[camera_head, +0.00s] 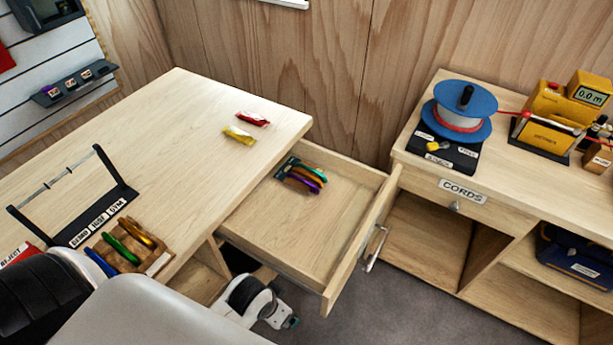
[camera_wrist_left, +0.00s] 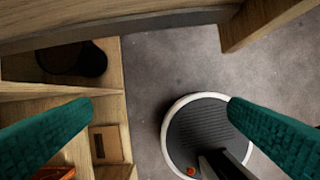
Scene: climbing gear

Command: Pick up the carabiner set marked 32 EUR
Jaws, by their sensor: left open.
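A carabiner set (camera_head: 302,177) with green, orange and purple pieces lies at the back of the open drawer (camera_head: 330,232). More carabiners, blue, green (camera_head: 122,248) and orange, lie in a wooden tray on the desk at lower left. No 32 EUR mark is readable on either group. My left gripper shows in the left wrist view (camera_wrist_left: 163,108) with its teal fingers wide apart and nothing between them. In the head view, the end of an arm of mine is low, beside and below the drawer; its fingers are mostly hidden. My right gripper is not in view.
The drawer's raised front and handle (camera_head: 375,249) jut into the aisle. A cabinet labelled CORDS (camera_head: 462,191) stands at right. The drawer's front half is clear.

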